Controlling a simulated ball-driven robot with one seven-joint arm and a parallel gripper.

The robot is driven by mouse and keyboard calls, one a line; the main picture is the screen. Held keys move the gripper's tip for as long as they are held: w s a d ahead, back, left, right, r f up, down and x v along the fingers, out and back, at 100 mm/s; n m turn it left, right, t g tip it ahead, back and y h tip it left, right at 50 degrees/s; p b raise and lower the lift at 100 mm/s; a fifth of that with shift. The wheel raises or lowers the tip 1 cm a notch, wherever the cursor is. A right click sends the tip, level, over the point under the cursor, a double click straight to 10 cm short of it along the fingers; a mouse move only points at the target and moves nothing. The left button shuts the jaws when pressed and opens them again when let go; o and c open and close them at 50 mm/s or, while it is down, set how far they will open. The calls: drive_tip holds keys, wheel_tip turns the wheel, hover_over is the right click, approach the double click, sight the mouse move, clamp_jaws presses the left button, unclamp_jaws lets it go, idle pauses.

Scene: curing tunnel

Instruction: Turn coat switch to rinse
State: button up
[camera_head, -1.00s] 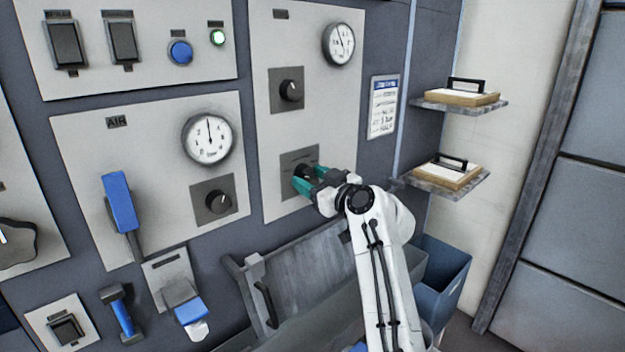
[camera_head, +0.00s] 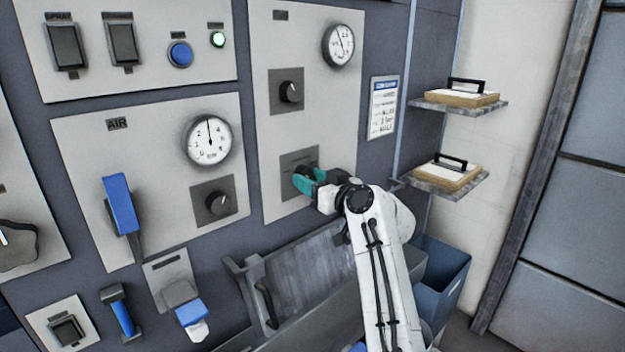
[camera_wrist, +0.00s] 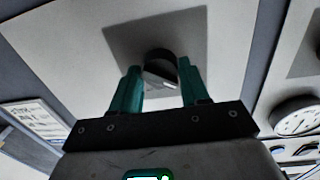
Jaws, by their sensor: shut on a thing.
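The switch I am at is a dark rotary knob (camera_wrist: 160,68) on a grey square plate (camera_head: 287,163), low on the right-hand panel (camera_head: 270,120). My gripper (camera_head: 309,180) has teal fingers and is shut on this knob. In the wrist view the fingers (camera_wrist: 160,85) stand on either side of the knob, which has a pale mark on its face. In the head view the fingers hide most of the knob. The plate's lettering is too small to read, so I cannot tell which position it points to.
Another knob (camera_head: 291,92) and a round gauge (camera_head: 338,45) sit above on the same panel. Two shelves with wooden blocks (camera_head: 446,177) jut out at right. A grey trough (camera_head: 310,275) and a blue bin (camera_head: 445,275) stand below.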

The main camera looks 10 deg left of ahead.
drive_tip(key=m+p, duration=0.1)
drive_tip(key=m, duration=0.2)
drive_tip(key=m+p, duration=0.1)
drive_tip(key=m, duration=0.2)
drive_tip(key=shift+r+g, duration=0.2)
drive_tip(key=shift+g, duration=0.1)
drive_tip(key=m+p, duration=0.3)
drive_tip(key=m, duration=0.3)
drive_tip(key=shift+r+g, duration=0.1)
drive_tip(key=shift+g, duration=0.2)
drive_tip(key=m+p, duration=0.3)
drive_tip(key=m, duration=0.3)
drive_tip(key=shift+r+y, duration=0.1)
drive_tip(key=shift+y, duration=0.2)
drive_tip(key=m+p, duration=0.2)
drive_tip(key=m, duration=0.3)
drive_tip(key=shift+w+d+g+p, duration=0.1)
drive_tip(key=shift+g+p, duration=0.2)
drive_tip(key=shift+g, duration=0.1)
drive_tip(key=o, duration=1)
drive_tip(key=shift+f, duration=0.2)
drive_tip(key=shift+o, duration=0.2)
